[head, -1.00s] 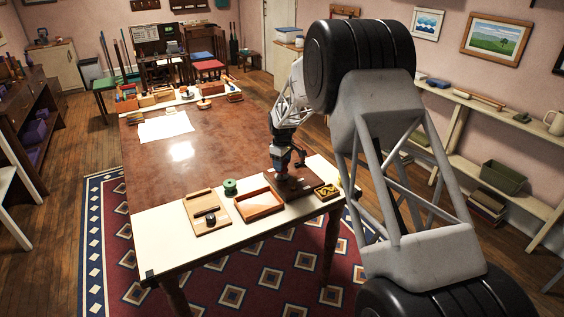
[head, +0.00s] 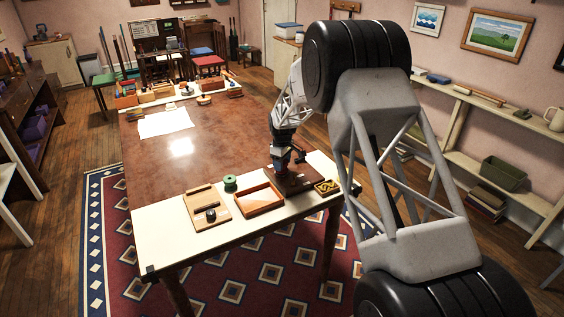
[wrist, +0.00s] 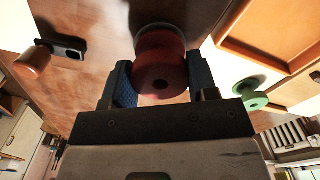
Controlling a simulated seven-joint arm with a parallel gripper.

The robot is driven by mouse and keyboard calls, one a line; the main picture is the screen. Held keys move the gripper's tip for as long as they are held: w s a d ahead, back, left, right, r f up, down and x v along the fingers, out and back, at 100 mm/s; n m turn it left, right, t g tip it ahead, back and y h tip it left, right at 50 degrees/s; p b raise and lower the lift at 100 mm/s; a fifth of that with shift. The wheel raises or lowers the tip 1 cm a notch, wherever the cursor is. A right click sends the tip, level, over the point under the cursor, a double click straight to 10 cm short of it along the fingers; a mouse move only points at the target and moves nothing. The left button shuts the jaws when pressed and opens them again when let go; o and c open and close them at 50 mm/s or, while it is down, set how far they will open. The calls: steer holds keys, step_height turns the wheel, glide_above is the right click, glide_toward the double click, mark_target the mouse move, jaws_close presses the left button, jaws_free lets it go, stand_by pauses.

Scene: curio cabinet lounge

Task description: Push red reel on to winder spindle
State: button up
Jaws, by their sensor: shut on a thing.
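The red reel (wrist: 160,72) is between the two fingers of my gripper (wrist: 160,82) in the wrist view, and the fingers are shut on it. The winder is a brown board (head: 300,183) under my gripper (head: 279,166) at the table's right side in the head view. Its crank, with a wooden handle (wrist: 33,63), shows left in the wrist view. The spindle is hidden behind the reel, so I cannot tell how far the reel sits on it.
A green reel (head: 230,183) stands beside an orange-brown wooden tray (head: 238,209), left of the winder. A light wooden board with a black knob (head: 211,215) lies farther left. A small box with yellow contents (head: 327,187) sits right of the winder. The table's middle (head: 215,140) is mostly clear.

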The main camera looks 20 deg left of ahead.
steer(key=shift+f, duration=0.1)
steer(key=o, duration=1.4)
steer(key=shift+c, duration=0.2)
steer(key=shift+r, duration=3.9)
steer(key=shift+d+r, duration=0.1)
